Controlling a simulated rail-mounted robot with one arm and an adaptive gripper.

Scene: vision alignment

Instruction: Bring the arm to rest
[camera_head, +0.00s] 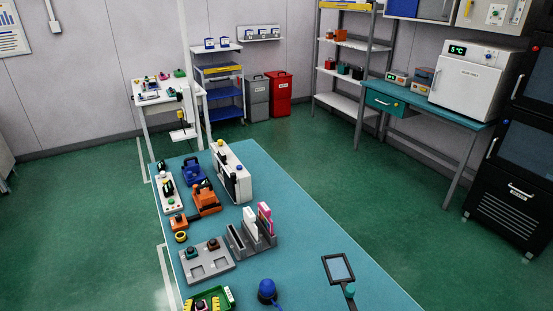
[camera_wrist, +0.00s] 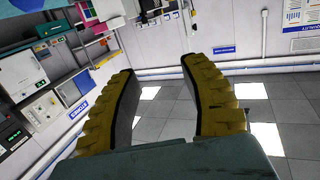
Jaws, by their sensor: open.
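My gripper (camera_wrist: 158,70) shows in the wrist view, with two ridged yellow fingers spread apart. The gap between them is empty, and only the room shows behind it. The fingers touch nothing that I can see. The wrist view looks upside down, with grey panels and bright squares at the bottom that look like a ceiling. In the head view I cannot make out my arm or gripper.
A teal table (camera_head: 300,250) holds an orange device (camera_head: 205,200), a grey tray (camera_head: 207,263), a white box (camera_head: 233,172), a blue knob (camera_head: 267,290) and a dark-framed pad (camera_head: 339,268). Green floor (camera_head: 330,150) lies clear beyond it. A workbench (camera_head: 425,108) stands at the right.

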